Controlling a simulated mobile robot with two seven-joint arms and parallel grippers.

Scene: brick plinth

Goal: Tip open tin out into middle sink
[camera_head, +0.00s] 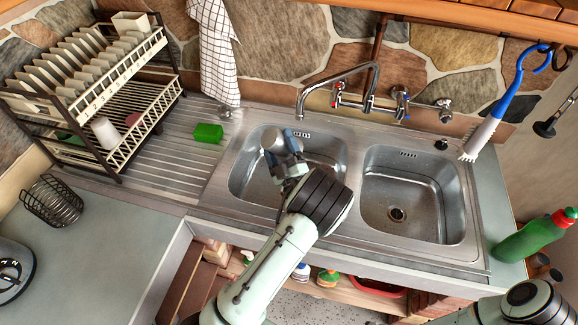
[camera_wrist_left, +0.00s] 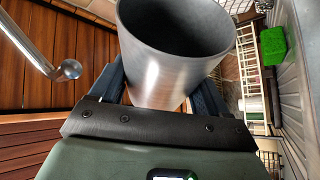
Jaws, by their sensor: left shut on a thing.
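My left gripper (camera_head: 290,150) is shut on the open tin (camera_head: 272,139), a plain grey metal cylinder. It holds the tin above the left basin (camera_head: 243,186) of the sink, near the basin's back left part. In the left wrist view, the tin (camera_wrist_left: 165,75) sits between the two fingers with its round open mouth showing. The inside looks dark grey, and I see no contents in it. The tin looks tilted, but I cannot tell by how much. Two basins show; the right basin (camera_head: 425,225) is empty. My right gripper is out of view.
The tap (camera_head: 330,78) reaches over the basins from behind; its spout (camera_wrist_left: 68,70) shows near the tin. A green sponge (camera_head: 208,132) lies on the drainboard left of the basin. A dish rack (camera_head: 110,150) stands further left. A green bottle (camera_head: 530,238) is at the right.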

